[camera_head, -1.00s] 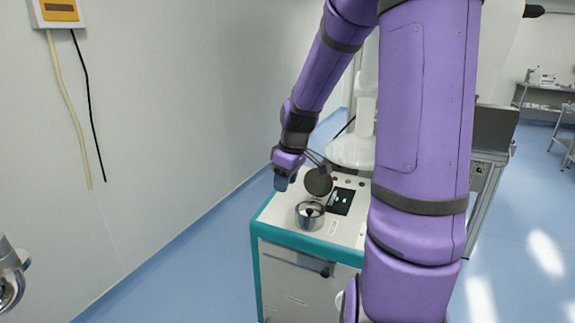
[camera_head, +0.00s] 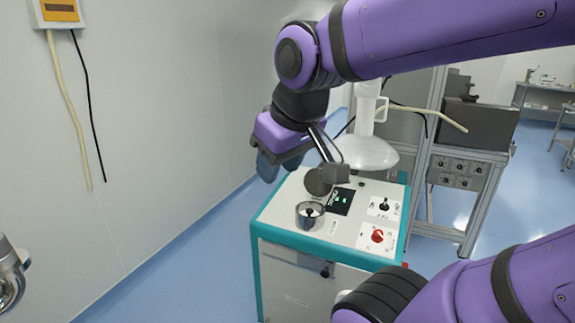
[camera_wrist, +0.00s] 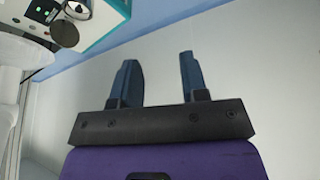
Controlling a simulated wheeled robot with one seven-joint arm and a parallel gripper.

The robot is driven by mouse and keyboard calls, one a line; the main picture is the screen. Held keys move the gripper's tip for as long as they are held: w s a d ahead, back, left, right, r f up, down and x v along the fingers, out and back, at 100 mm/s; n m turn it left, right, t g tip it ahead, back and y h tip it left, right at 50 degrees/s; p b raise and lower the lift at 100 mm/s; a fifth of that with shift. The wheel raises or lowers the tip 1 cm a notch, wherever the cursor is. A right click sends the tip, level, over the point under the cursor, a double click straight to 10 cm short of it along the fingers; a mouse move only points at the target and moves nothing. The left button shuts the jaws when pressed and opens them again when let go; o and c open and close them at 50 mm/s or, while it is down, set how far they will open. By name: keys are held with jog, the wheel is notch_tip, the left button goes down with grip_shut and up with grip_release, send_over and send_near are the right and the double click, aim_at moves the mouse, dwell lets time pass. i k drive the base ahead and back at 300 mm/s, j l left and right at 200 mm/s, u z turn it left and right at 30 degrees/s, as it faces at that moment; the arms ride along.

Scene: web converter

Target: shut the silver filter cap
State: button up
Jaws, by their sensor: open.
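The silver filter cap (camera_head: 317,182) is a round disc that stands raised behind a silver filter cup (camera_head: 310,216) on top of a white and teal cabinet. The cup is open at the top, with a dark knob inside. In the wrist view the cap (camera_wrist: 64,33) and the cup (camera_wrist: 76,10) show at the upper left. My gripper (camera_head: 268,168) is open and empty, above and left of the cap, apart from it. Its two blue fingers (camera_wrist: 158,72) point toward the wall in the wrist view.
The cabinet top (camera_head: 285,208) also carries a small display (camera_head: 341,200), a black switch (camera_head: 384,205) and a red knob (camera_head: 377,236). A white dome-shaped part (camera_head: 365,153) stands behind. A wall (camera_head: 160,120) runs along the left, with blue floor between.

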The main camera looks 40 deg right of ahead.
aim_at(314, 184)
jog(key=k+l+u, duration=0.4)
jog(key=k+l, duration=0.85)
jog(key=l, duration=0.15)
jog(key=k+l+u, duration=0.15)
jog(key=l, duration=0.3)
jog(key=l+u, duration=0.1)
jog(key=l, duration=0.35)
jog(key=k+l+u, duration=0.15)
jog(key=l, duration=0.3)
jog(key=k+l+u, duration=0.15)
jog(key=l, duration=0.25)
jog(key=k+l+u, duration=0.15)
jog(key=l, duration=0.3)
jog(key=k+l+u, duration=0.1)
jog(key=l, duration=0.3)
jog(key=l+u, duration=0.2)
jog(key=l, duration=0.65)
jog(key=l+u, duration=0.15)
jog(key=l, duration=0.75)
jog(key=l+u, duration=0.2)
jog(key=l, duration=0.65)
jog(key=k+l, duration=0.1)
jog(key=k, duration=0.4)
jog(key=k+l, duration=0.15)
jog(key=k, duration=0.35)
jog(key=i+j+u, duration=0.15)
jog(key=i+j, duration=0.65)
